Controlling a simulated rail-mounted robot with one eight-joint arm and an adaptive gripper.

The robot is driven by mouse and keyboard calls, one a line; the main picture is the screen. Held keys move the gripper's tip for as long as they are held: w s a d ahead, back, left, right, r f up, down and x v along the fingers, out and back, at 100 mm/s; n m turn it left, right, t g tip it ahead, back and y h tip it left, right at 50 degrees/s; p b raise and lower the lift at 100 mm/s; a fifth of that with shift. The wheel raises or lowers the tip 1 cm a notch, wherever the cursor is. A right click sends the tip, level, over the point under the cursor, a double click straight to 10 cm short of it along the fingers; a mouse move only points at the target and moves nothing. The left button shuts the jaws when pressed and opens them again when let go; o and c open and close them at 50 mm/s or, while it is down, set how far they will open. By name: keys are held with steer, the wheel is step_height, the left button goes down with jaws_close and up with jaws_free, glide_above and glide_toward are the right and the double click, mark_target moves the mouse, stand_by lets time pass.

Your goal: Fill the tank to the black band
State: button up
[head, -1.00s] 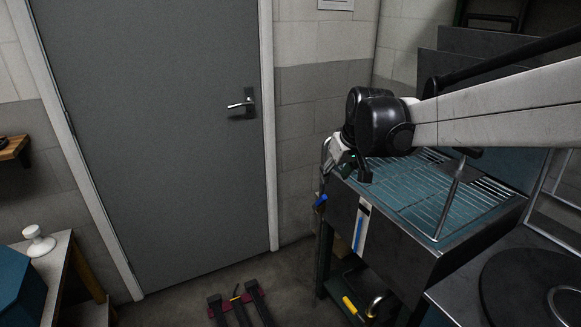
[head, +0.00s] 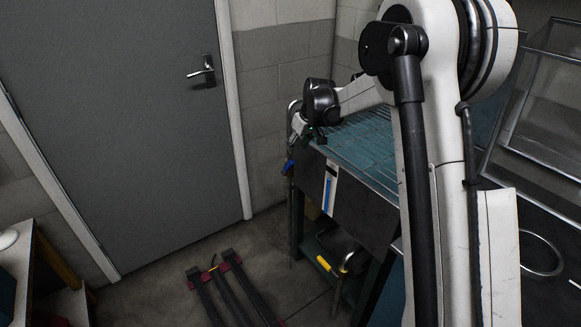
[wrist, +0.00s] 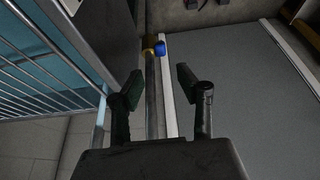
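The tank (head: 352,205) is a dark metal basin with a wire grid (head: 375,140) over teal water. On its front is a narrow white gauge (head: 330,187) with a blue column; the black band is too small to make out surely. A pipe with a blue valve handle (head: 289,166) stands at the tank's left corner. The handle also shows in the wrist view (wrist: 160,48), beside a brass fitting (wrist: 149,43). My gripper (wrist: 187,82) is open and empty. The pipe appears between its fingers, with the handle beyond the fingertips. In the head view my gripper (head: 299,128) is at the tank's left corner, above the handle.
A grey door (head: 130,110) and a block wall (head: 285,90) stand behind. A shelf under the tank holds a yellow-handled item (head: 323,263). A bench (head: 22,262) is at the left.

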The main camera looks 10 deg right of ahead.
mark_target(290, 169)
steer(key=b+x, duration=0.1)
steer(key=x, duration=1.2)
steer(key=shift+f+b, duration=0.15)
steer(key=shift+b, duration=0.15)
steer(key=shift+c, duration=0.5)
jaws_close()
